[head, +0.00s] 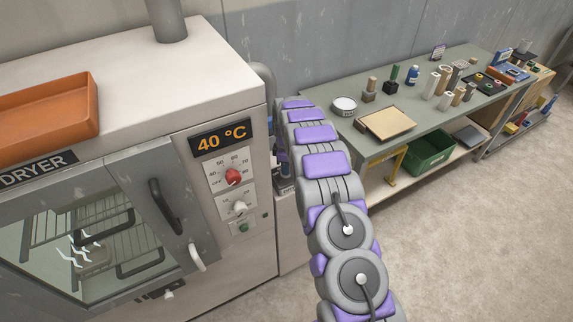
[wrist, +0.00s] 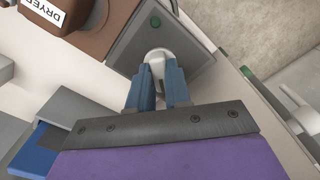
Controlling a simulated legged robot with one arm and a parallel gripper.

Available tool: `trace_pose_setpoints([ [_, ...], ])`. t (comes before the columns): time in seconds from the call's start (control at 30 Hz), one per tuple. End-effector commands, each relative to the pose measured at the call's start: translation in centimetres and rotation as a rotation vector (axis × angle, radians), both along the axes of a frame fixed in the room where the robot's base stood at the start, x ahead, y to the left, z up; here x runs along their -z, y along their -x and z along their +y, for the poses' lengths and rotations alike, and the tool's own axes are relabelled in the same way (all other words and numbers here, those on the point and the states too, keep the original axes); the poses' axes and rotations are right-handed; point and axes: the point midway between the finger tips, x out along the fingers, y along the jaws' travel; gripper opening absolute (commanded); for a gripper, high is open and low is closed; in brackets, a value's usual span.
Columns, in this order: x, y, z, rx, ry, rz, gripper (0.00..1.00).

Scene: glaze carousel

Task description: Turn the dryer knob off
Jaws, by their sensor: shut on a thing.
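In the wrist view my gripper (wrist: 160,78) has its two blue fingers closed around a white knob (wrist: 157,55). The knob sits on a dark grey square plate (wrist: 190,50) with a green button (wrist: 211,22). The fingers hide part of the knob, and I cannot tell its setting. A brown box (wrist: 98,38) beside the plate bears a partly cut-off DRYER label (wrist: 53,12). In the head view the dryer (head: 190,90) stands at left with a display (head: 222,141) reading 40 °C, a red knob (head: 233,177) and a lower white knob (head: 239,208). My arm hides most of the gripper there.
An orange tray (head: 45,118) lies on top of the dryer. The dryer door has a dark handle (head: 165,207). A workbench (head: 420,120) with jars, tubes and a board (head: 387,124) stands at right. The floor (head: 470,220) in front is clear.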

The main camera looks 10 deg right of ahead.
Motion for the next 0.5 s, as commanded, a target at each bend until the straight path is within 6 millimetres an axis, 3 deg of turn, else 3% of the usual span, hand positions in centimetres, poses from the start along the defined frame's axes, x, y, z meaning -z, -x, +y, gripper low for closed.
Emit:
trace_pose_setpoints([
  [0.5,-0.55,-0.29,0.19,-0.464,0.0,-0.013,0.0],
])
